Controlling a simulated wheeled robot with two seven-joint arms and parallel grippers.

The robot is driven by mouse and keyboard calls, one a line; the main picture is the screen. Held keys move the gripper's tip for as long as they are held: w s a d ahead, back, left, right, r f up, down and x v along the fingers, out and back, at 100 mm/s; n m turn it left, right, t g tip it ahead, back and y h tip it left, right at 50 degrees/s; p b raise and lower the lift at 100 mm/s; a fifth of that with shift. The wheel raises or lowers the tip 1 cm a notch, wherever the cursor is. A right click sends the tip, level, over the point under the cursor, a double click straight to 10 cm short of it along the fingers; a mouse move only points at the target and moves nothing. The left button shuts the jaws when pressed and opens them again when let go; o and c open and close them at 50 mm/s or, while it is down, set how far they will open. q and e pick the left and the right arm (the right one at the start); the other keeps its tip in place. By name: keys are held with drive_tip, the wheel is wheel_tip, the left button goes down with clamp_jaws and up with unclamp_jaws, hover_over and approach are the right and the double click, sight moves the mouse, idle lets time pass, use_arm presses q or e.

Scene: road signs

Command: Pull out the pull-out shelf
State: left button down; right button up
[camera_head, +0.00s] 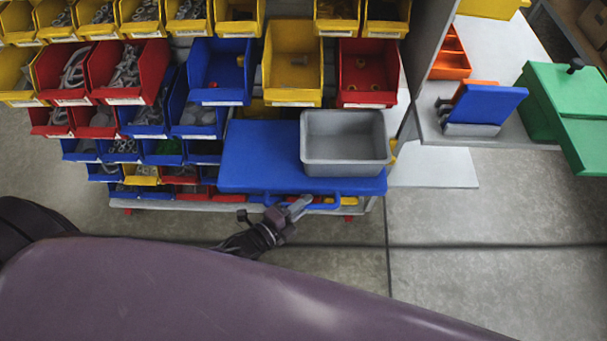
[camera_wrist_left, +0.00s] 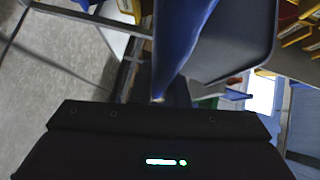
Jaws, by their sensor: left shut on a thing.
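The pull-out shelf (camera_head: 255,160) is a blue board with a blue handle (camera_head: 325,205) along its front edge. It sticks out from the bin rack in the head view, and a grey tub (camera_head: 345,165) stands on its right part. My left gripper (camera_head: 298,207) is at the shelf's front edge, shut on the handle. In the left wrist view the shelf shows as a blue slab (camera_wrist_left: 185,45) seen nearly edge-on, with the grey tub (camera_wrist_left: 238,40) beside it. The fingertips are hidden in that view. My right gripper is not in view.
Several rows of yellow, red and blue bins (camera_head: 150,75) hang on the rack behind the shelf. A grey side table at the right bears a green box (camera_head: 545,105), an orange bin (camera_head: 449,55) and a blue panel (camera_head: 487,103). The floor (camera_head: 480,240) in front is clear.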

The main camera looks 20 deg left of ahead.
use_arm(q)
drive_tip(key=s+d+p, duration=0.1)
drive_tip(key=s+d, duration=0.1)
drive_tip(key=s, duration=0.5)
drive_tip(key=shift+p, duration=0.35)
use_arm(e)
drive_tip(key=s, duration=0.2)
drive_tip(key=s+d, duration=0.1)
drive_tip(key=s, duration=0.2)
use_arm(q)
drive_tip(key=shift+s, duration=0.1)
drive_tip(key=c, duration=1.4)
unclamp_jaws()
drive_tip(key=v, duration=0.7)
drive_tip(key=shift+s+a, duration=0.2)
drive_tip(key=shift+s, duration=0.15)
